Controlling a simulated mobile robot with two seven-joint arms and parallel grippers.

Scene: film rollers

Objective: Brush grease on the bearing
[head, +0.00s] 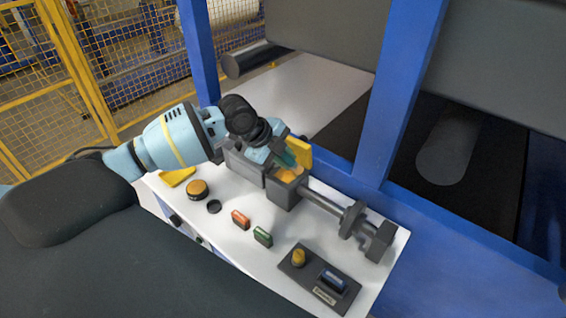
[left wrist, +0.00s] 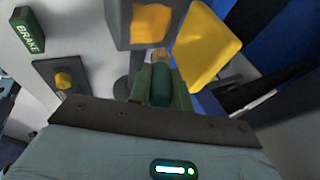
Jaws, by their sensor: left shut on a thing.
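My left gripper (head: 284,158) is shut on a brush with a dark green handle (left wrist: 160,84). The brush's tan bristles (left wrist: 160,55) point toward the bearing block. The grey bearing block (head: 283,193) stands on the white bench with a shaft running out to the right. Its inside is orange-yellow, and it shows close in front of the brush in the left wrist view (left wrist: 147,42). A yellow cover (head: 299,151) stands raised behind the block, and it also shows in the left wrist view (left wrist: 208,48). I cannot tell whether the bristles touch the bearing. My right gripper is not in view.
On the white bench (head: 222,232) are a yellow-topped round pot (head: 197,188), a dark ring (head: 214,206), a red block (head: 240,219), a green block (head: 263,236) and a control panel (head: 310,283). Blue frame posts (head: 398,95) rise behind the bench. A yellow fence stands at left.

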